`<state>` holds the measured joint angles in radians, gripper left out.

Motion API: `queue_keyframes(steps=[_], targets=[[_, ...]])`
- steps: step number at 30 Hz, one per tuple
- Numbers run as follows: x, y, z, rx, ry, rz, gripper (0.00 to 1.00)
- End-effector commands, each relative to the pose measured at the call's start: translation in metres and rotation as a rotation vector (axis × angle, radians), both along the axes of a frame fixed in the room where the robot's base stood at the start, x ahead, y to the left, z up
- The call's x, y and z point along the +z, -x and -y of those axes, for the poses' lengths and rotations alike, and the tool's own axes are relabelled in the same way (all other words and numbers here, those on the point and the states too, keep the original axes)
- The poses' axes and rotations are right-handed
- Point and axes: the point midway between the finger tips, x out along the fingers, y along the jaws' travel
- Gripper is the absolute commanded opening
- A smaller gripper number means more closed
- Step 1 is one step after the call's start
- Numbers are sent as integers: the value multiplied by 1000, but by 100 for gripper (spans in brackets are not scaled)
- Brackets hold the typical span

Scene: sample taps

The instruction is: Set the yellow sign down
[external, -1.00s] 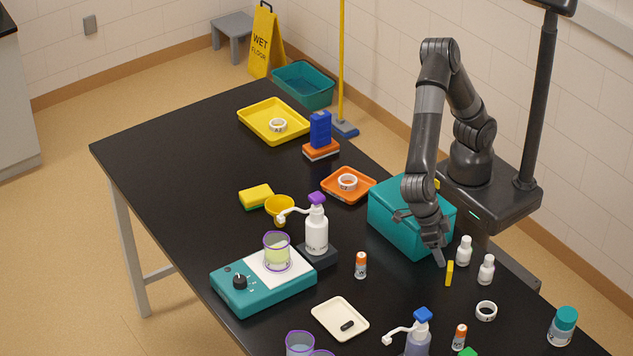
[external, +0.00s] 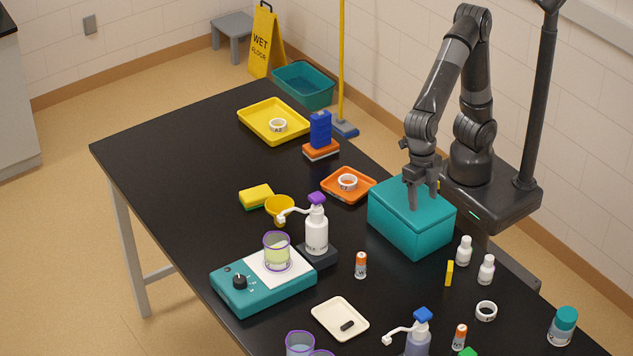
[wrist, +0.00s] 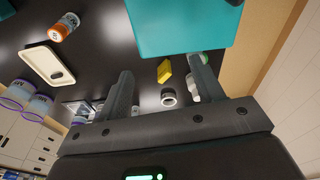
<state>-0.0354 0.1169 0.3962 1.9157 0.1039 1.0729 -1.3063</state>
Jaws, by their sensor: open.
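A yellow wet-floor sign (external: 262,45) stands upright on the floor at the back, beyond the table. A small yellow piece (external: 450,273) stands on the table at the right of the teal box; I cannot tell if it is a sign. That piece shows in the wrist view (wrist: 164,71) near the box edge. My gripper (external: 422,202) is open and empty, fingers pointing down over the teal box (external: 405,235). In the wrist view my gripper's fingers (wrist: 164,87) are spread wide, with nothing between them.
White bottles (external: 464,251) and a white ring (external: 486,311) stand near the small yellow piece. An orange-capped vial (external: 361,265) and a cream tray (external: 340,319) lie ahead of the box. An orange tray (external: 348,185) is behind it. The black table's (external: 180,180) left part is clear.

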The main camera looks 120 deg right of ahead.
Motion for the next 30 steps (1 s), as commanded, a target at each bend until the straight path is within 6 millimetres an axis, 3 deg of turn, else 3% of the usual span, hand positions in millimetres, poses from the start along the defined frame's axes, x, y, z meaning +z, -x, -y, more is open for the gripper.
queue_keyframes(steps=[3, 9, 18, 24, 30], targets=[[21, 20, 38, -234, 31, 59, 61], [44, 58, 95, -635, 27, 142, 61], [60, 128, 168, -1224, -102, 241, 61], [55, 166, 199, -1527, -225, 260, 61], [51, 181, 210, -1657, -291, 260, 61]])
